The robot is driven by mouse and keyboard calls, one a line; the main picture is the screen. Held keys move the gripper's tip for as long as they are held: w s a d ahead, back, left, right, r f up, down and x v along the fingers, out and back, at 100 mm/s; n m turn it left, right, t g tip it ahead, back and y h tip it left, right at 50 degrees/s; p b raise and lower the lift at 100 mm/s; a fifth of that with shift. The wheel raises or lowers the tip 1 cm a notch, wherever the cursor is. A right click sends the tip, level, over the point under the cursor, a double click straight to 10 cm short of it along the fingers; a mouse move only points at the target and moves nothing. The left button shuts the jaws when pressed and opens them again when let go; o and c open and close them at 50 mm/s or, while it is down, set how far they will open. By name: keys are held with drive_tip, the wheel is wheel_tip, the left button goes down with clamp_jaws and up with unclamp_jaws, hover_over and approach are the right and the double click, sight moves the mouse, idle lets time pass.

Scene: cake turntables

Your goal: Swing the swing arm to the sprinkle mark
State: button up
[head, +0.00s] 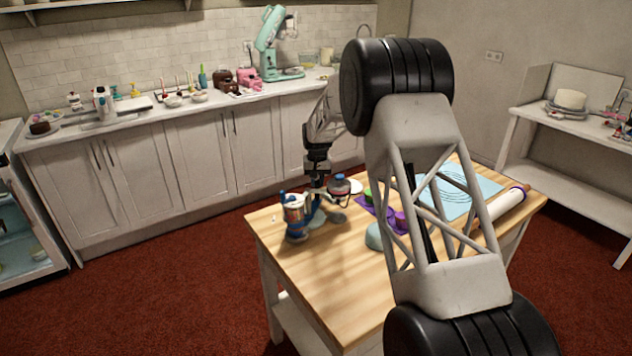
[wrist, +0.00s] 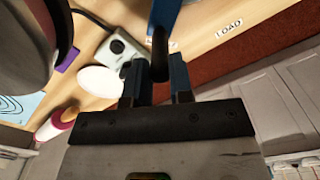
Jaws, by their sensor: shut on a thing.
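The swing arm (head: 325,201) is part of a blue and white stand (head: 296,218) at the table's left corner in the head view. A "LOAD" mark (wrist: 229,29) is on the table. I cannot make out the sprinkle mark.
A grey box with a knob (wrist: 118,46) and a white oval piece (wrist: 100,80) lie close by in the wrist view. A purple tray (head: 385,215), a blue mat (head: 470,190) and a rolling pin (head: 503,208) are farther right. The table's front left is clear.

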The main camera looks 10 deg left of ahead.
drive_tip(key=shift+d, duration=0.4)
drive_tip(key=o, duration=0.7)
drive_tip(key=shift+r, duration=0.1)
drive_tip(key=shift+r, duration=3.4)
drive_tip(key=shift+s, duration=0.1)
